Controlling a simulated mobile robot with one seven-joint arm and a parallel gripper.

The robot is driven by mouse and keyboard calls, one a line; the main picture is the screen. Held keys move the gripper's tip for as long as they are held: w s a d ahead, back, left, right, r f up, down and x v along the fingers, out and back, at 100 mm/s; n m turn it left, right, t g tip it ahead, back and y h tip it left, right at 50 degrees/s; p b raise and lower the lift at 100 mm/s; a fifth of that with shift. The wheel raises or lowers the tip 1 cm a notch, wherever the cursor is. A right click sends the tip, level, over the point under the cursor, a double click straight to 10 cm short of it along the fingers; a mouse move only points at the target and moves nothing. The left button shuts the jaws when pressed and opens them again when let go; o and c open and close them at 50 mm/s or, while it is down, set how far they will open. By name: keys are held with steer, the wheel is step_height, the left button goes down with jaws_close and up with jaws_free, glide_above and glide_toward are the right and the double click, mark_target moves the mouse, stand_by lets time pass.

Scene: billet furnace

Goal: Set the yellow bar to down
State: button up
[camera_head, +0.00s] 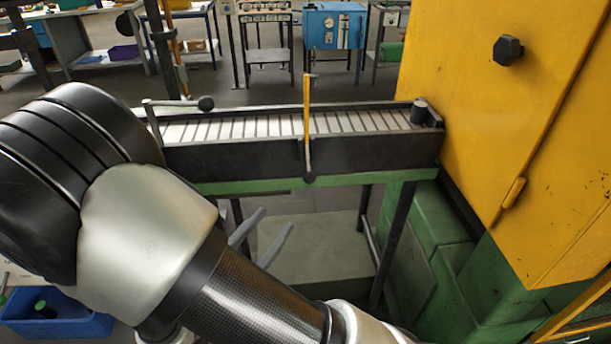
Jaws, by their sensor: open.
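The yellow bar (307,108) stands upright at the near side of the roller conveyor, about midway along it. Its top has a small crosspiece and rises above the rollers. My gripper (278,217) shows as two grey fingers, spread apart and empty, below the conveyor's green rail in the picture. The fingers are apart from the bar. My arm hides the gripper's base.
The roller conveyor (230,160) runs to the yellow furnace cabinet (460,80) at right. A dark cylinder (418,111) sits at its right end. A blue bin (60,325) is at lower left. Conveyor legs stand near my gripper.

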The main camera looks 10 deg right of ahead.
mark_target(306, 182)
steer(key=b+x, duration=0.1)
steer(key=x, duration=1.6)
steer(key=shift+d, duration=0.2)
steer(key=shift+c, duration=0.4)
steer(key=shift+r, duration=0.1)
jaws_close()
